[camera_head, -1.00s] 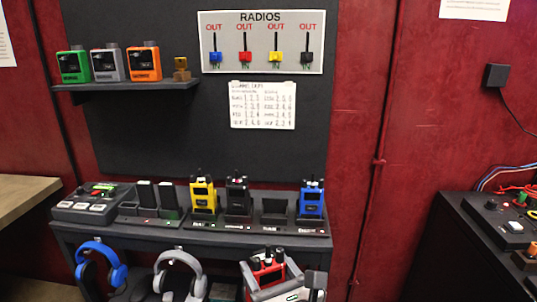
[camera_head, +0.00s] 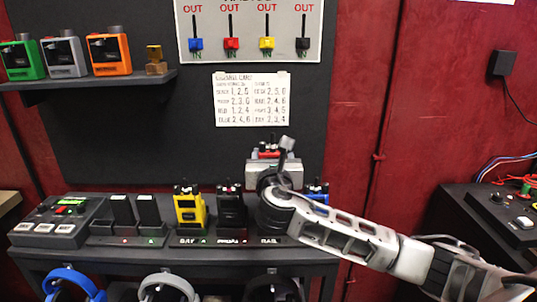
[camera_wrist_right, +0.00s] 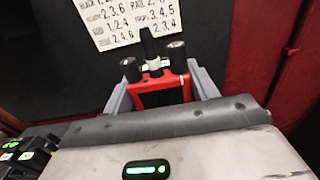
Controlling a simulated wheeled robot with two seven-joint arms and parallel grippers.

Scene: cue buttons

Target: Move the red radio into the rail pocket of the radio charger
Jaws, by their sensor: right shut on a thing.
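The red radio (camera_head: 268,153) is in my right gripper (camera_head: 268,162), which is shut on it. In the right wrist view the radio (camera_wrist_right: 160,92) stands between the two grey fingers, with its black antenna and knobs on top. In the head view it is in front of the dark backboard, above the right part of the radio charger (camera_head: 212,240). The pocket over the RAIL label is mostly hidden behind my right wrist. My left gripper is not in view.
A yellow radio (camera_head: 188,207) and a black radio (camera_head: 231,207) stand in charger pockets left of my wrist. A blue radio (camera_head: 318,192) is close on its right, partly hidden. A shelf (camera_head: 100,80) with coloured devices is upper left. Headphones (camera_head: 75,282) hang below.

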